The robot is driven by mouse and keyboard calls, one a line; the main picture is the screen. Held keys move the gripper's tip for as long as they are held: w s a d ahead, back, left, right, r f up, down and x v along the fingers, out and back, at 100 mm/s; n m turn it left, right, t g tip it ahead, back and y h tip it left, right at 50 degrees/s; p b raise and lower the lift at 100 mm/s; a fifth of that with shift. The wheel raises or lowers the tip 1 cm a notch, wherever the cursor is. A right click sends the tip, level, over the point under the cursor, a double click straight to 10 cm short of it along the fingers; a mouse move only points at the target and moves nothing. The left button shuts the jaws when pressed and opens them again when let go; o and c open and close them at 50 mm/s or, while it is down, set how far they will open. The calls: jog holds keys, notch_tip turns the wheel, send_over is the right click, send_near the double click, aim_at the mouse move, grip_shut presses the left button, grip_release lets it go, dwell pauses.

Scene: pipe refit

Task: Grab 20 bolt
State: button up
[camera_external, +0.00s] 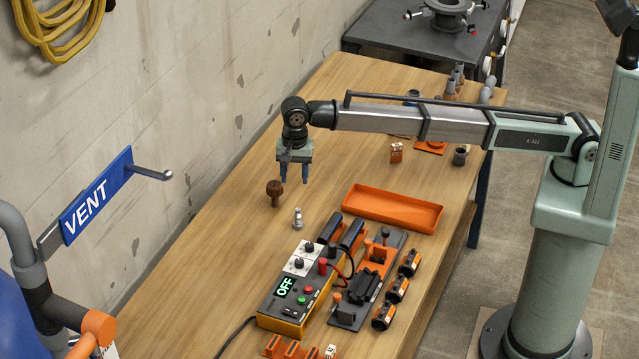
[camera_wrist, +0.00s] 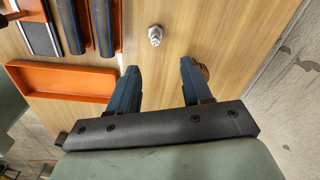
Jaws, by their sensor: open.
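A silver bolt (camera_external: 297,218) stands upright on the wooden table, between the wall side and the orange tray. It also shows in the wrist view (camera_wrist: 155,35), beyond the fingertips. No number can be read on it. My gripper (camera_external: 294,177) is open and empty, pointing down above the table, farther back than the bolt and apart from it. In the wrist view, its two blue fingers (camera_wrist: 160,70) are spread with bare wood between them. A rusty-brown bolt-like piece (camera_external: 275,192) stands left of the gripper, partly hidden behind one finger in the wrist view (camera_wrist: 204,72).
An empty orange tray (camera_external: 392,208) lies to the right. A tester box reading OFF (camera_external: 303,290), with cables, stands in front, beside a dark fixture plate (camera_external: 345,316). Wood around the silver bolt is clear.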

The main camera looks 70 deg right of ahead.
aim_at(298, 210)
jog(key=f, duration=0.5)
jog(key=d+f, duration=0.1)
jog(key=f, duration=0.2)
jog(key=shift+f, duration=0.35)
jog(key=shift+s+a+f, duration=0.1)
jog(key=shift+f, duration=1.2)
jog(key=shift+s+a+f, duration=0.1)
jog(key=shift+f, duration=1.2)
jog(key=shift+c, duration=0.5)
grip_shut()
